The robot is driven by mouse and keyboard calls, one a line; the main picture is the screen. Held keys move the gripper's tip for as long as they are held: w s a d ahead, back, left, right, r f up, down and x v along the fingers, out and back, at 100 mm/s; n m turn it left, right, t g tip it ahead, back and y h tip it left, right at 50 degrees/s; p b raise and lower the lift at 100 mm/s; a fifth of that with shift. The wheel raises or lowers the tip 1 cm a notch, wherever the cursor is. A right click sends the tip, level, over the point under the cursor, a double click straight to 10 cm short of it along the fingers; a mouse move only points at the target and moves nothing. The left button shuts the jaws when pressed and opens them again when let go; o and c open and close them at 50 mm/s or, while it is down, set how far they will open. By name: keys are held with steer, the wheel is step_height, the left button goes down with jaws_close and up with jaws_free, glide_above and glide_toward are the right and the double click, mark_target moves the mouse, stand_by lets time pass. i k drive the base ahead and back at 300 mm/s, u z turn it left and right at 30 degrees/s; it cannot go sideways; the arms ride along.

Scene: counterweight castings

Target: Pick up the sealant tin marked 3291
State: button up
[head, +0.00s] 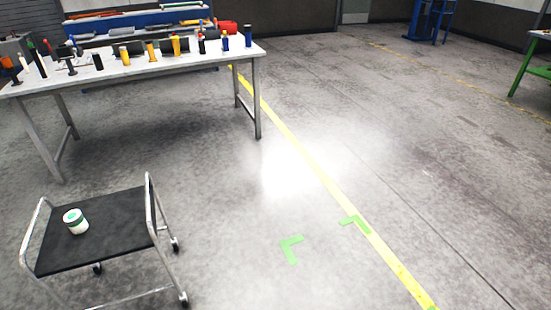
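My gripper is not in this view.
A long work table (140,66) with several tools and bottles stands behind the cart. A blue bench (165,18) is further back. A green-legged table (525,68) is at the right edge. The floor right of the cart is clear, with a yellow line (320,175) and green corner marks (290,247).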

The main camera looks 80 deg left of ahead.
mark_target(74, 219)
steer(key=u, duration=4.75)
steer(key=i, duration=2.6)
steer(key=z, duration=0.1)
